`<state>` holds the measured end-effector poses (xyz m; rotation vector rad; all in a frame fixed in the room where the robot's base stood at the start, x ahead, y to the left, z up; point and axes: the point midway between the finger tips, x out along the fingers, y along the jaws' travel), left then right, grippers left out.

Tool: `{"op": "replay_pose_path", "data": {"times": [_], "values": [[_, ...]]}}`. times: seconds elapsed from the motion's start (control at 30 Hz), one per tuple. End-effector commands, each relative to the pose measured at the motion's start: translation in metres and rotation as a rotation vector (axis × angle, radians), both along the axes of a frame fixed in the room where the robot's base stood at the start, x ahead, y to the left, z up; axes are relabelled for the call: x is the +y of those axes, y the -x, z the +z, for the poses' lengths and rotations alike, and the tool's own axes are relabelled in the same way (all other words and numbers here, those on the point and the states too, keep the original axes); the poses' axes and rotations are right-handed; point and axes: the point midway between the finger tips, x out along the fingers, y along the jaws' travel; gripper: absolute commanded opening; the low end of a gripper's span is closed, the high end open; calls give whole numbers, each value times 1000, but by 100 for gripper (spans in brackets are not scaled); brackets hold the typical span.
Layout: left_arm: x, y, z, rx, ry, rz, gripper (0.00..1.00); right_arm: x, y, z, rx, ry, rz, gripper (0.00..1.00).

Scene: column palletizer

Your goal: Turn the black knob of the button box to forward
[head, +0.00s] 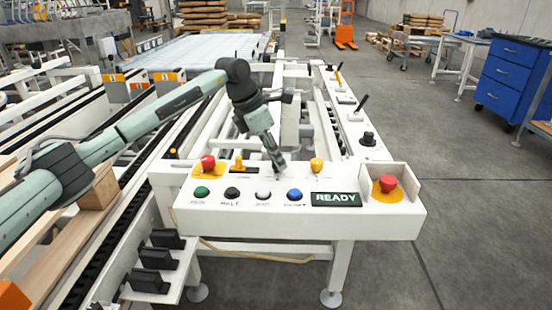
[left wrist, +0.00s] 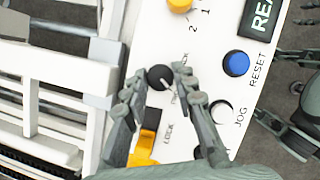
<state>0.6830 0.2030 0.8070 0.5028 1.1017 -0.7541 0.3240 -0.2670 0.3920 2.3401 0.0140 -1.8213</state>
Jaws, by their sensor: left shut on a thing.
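The button box is a white panel (head: 330,217) with coloured buttons and a lit READY sign. Its black knob (left wrist: 157,75) shows in the left wrist view between the fingertips of my left gripper (left wrist: 158,82). The gripper is shut on the knob, one finger on each side. A small pale pointer mark shows at the knob; printed letters beside it are partly covered by a finger. In the head view my left gripper (head: 278,166) reaches down to the panel's back row and hides the knob.
A yellow switch (head: 239,163) and a red emergency button (head: 208,163) stand left of the gripper. A yellow knob (head: 316,164) stands to its right. Green, black, white and blue buttons (head: 294,195) line the front. Another red button (head: 387,184) sits far right.

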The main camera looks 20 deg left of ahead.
Motion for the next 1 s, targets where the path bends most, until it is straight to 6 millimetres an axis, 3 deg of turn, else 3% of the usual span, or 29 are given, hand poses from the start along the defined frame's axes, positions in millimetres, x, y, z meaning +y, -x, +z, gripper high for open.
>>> {"op": "replay_pose_path", "data": {"times": [0.4, 0.97, 1.0], "values": [[1, -2, 1, -3, 0, -196, 0, 0, -2, 4, -4, 2, 1, 42], [1, -2, 1, -3, -1, -225, 0, 0, -2, 5, -4, 3, 1, 42], [1, -2, 1, -3, -1, -225, 31, 0, -2, 5, -4, 3, 1, 42]]}}
